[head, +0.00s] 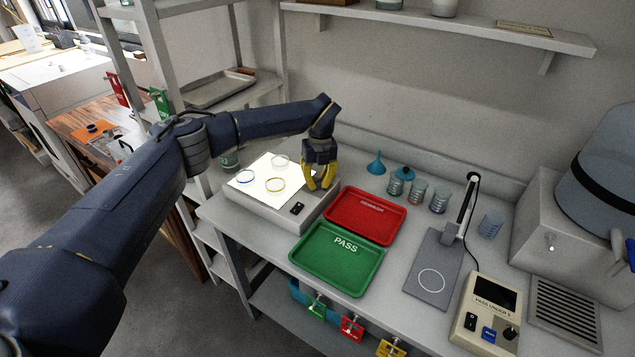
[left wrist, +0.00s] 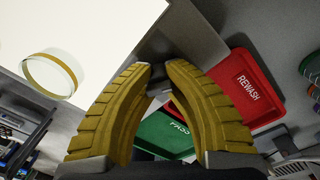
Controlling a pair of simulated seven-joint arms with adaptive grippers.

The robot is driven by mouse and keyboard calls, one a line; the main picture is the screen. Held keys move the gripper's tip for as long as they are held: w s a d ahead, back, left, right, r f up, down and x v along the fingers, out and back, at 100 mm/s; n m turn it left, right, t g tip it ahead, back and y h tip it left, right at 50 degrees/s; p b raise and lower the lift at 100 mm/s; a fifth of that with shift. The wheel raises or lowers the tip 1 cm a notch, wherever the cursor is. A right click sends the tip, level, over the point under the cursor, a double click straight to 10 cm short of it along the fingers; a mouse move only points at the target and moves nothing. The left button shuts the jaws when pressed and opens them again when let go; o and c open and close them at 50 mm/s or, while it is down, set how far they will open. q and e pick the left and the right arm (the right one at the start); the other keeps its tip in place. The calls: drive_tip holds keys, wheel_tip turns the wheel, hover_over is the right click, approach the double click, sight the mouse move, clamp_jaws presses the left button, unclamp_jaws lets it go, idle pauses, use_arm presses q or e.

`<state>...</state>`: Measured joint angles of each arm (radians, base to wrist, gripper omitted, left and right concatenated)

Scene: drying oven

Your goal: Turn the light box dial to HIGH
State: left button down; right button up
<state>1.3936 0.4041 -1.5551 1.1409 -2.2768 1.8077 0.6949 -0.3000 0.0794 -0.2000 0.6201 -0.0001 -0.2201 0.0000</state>
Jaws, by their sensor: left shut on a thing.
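The light box (head: 268,217) stands on the bench, its white top panel (head: 262,169) lit. Its panel also fills the upper left of the left wrist view (left wrist: 65,25). My left gripper (head: 317,187) is over the right end of the light box, pointing down. In the left wrist view its yellow fingers (left wrist: 160,72) are closed in at the tips, on the light box dial. The fingers hide most of the dial, and I cannot read its setting. A small black switch (head: 297,208) sits on the box's front right. My right gripper is not in view.
A red REWASH tray (head: 365,215) and a green PASS tray (head: 338,259) lie just right of the box. Beakers (head: 417,192) and a blue funnel (head: 376,163) stand behind. A stand with a grey base (head: 433,265) is further right.

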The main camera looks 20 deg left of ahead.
sight(319, 183)
use_arm(q)
drive_tip(key=m, duration=0.6)
drive_tip(key=shift+m, duration=0.3)
drive_tip(key=m, duration=0.5)
drive_tip(key=shift+m+t, duration=0.3)
drive_tip(key=shift+m, duration=0.1)
drive_tip(key=c, duration=1.1)
unclamp_jaws()
drive_tip(key=shift+c, duration=0.2)
drive_tip(key=shift+r, duration=0.1)
wheel_tip(319, 183, up, 12)
drive_tip(key=shift+s+d, duration=0.2)
drive_tip(key=shift+d, duration=0.05)
